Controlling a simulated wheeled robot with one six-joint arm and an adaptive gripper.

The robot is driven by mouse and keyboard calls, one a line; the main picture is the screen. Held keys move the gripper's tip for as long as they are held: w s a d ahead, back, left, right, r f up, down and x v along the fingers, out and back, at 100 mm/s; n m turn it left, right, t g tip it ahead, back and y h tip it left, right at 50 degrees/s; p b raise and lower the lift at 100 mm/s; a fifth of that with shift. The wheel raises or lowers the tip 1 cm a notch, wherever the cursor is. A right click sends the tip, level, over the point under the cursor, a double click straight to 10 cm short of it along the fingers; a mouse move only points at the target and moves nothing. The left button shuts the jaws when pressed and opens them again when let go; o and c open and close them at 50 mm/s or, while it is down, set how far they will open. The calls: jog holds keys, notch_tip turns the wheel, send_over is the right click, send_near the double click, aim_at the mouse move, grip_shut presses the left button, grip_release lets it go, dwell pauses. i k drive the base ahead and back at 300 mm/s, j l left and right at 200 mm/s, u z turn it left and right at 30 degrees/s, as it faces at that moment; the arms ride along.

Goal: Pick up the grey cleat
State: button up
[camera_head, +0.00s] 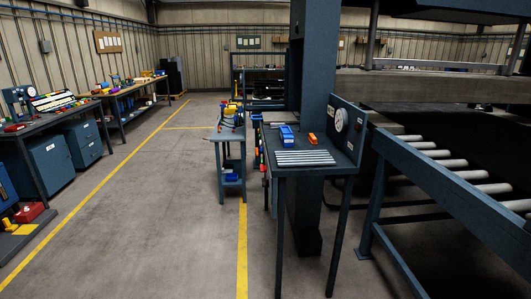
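Several pale grey strips (306,157) lie side by side near the front of a small dark blue table (318,171), right of the picture's middle. They look like grey cleats, but at this size I cannot tell whether they are separate bars or one ribbed piece. A blue object (287,135) and a small orange object (313,138) lie behind them on the same table. My gripper is not in view.
A dark blue column stands behind the table. A dial panel (344,126) rises at its right edge. A roller conveyor (440,170) is at the right. A blue cart (229,136) stands left of the table. Open floor (150,190) lies to the left.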

aim_at(271, 125)
jog(key=i, duration=1.35)
jog(key=i+l+u, duration=0.1)
jog(key=i, duration=1.25)
jog(key=k+j, duration=0.1)
jog(key=j, duration=0.2)
jog(key=k+j, duration=0.15)
jog(key=j, duration=0.2)
jog(key=k+j, duration=0.1)
jog(key=j, duration=0.2)
jog(key=k+j, duration=0.1)
jog(key=j, duration=0.2)
